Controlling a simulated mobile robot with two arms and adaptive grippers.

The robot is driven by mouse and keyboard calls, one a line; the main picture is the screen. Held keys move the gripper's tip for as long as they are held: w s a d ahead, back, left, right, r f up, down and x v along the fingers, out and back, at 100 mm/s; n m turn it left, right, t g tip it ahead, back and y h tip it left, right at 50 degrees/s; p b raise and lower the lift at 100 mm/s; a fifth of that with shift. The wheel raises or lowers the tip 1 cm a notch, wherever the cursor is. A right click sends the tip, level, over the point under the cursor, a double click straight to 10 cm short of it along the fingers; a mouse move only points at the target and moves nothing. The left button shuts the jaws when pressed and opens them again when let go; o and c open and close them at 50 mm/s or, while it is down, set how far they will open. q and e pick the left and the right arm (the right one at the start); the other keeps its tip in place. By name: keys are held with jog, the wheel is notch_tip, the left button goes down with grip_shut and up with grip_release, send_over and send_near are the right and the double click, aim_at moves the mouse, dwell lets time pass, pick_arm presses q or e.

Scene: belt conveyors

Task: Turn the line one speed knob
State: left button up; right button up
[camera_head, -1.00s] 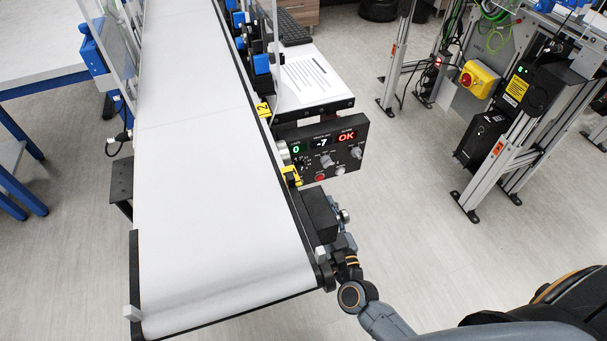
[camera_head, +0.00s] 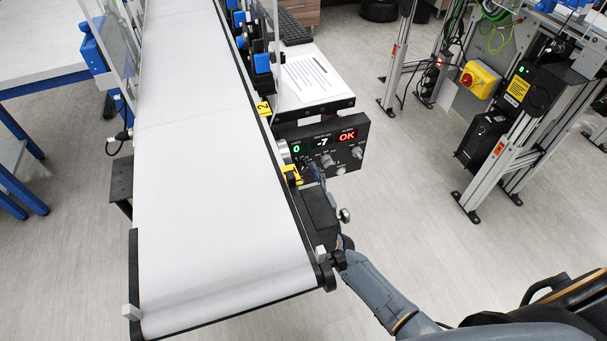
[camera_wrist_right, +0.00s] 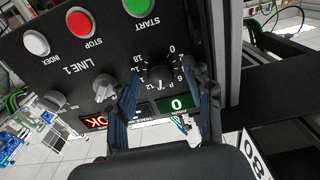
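The dark control panel (camera_head: 345,147) marked LINE 1 stands beside the belt, with lit readouts of 0, -7 and OK. In the right wrist view the panel (camera_wrist_right: 75,60) appears upside down. A black knob (camera_wrist_right: 160,77) with a numbered dial sits above the green 0 readout (camera_wrist_right: 177,104). My right gripper (camera_wrist_right: 165,82) is open, with one finger on each side of this knob. Contact cannot be told. In the head view my right gripper (camera_head: 316,170) is small and partly hidden at the panel's lower left. My left gripper is not in view.
A grey knob (camera_wrist_right: 104,88), a red STOP button (camera_wrist_right: 80,20), a green START button (camera_wrist_right: 139,5) and a white INDEX button (camera_wrist_right: 36,43) sit close by on the panel. The white belt (camera_head: 210,180) runs along the left. Open floor lies to the right.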

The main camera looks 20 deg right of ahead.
grip_shut()
jog(key=shift+m, duration=0.3)
jog(key=shift+m, duration=2.6)
jog(key=shift+o, duration=0.4)
grip_release()
